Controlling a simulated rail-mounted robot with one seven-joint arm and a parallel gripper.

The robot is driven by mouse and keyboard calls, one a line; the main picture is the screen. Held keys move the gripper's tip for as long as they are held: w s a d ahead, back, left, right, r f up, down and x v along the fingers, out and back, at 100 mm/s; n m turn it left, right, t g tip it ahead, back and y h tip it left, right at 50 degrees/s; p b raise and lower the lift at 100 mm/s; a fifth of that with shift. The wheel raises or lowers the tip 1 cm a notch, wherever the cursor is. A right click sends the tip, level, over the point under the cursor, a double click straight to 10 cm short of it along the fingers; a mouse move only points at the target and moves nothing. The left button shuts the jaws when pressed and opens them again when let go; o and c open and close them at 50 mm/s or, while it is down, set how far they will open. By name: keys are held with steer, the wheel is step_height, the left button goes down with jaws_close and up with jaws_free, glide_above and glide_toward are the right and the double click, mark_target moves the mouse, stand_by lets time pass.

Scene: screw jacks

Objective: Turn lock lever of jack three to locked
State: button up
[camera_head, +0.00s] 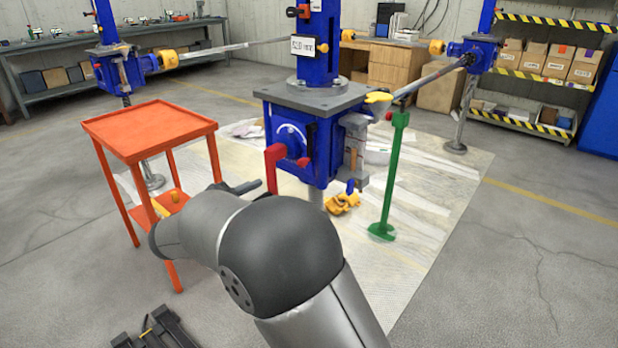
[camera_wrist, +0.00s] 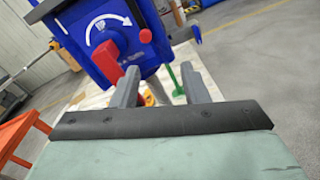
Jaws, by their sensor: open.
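The nearest blue screw jack (camera_head: 320,150) stands in the middle of the head view; no jack number is readable. Its red lock lever (camera_head: 271,168) bends down from a hub on the front left face. In the wrist view the lever (camera_wrist: 106,62) hangs below a white curved arrow (camera_wrist: 105,28) with a small lock symbol. My gripper (camera_wrist: 160,85) is open, its two grey fingers apart with nothing held between them. The left finger is close to the lever's lower end, which it partly hides; contact cannot be told. In the head view my arm hides most of the gripper.
An orange table (camera_head: 150,130) stands left of the jack. A green post (camera_head: 392,175) stands on the right, with yellow parts (camera_head: 342,204) on the floor sheet. Shafts run from the jack region to other blue jacks at back left (camera_head: 118,68) and back right (camera_head: 474,52).

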mark_target(299, 164)
steer(key=shift+n+t, duration=0.4)
steer(key=shift+t, duration=0.1)
steer(key=x, duration=0.5)
steer(key=w+a+b+x, duration=0.1)
steer(key=x, duration=0.4)
steer(key=b+x, duration=0.1)
steer(key=x, duration=0.5)
steer(key=shift+w+a+f, duration=0.2)
steer(key=shift+w+a, duration=0.05)
jaws_close()
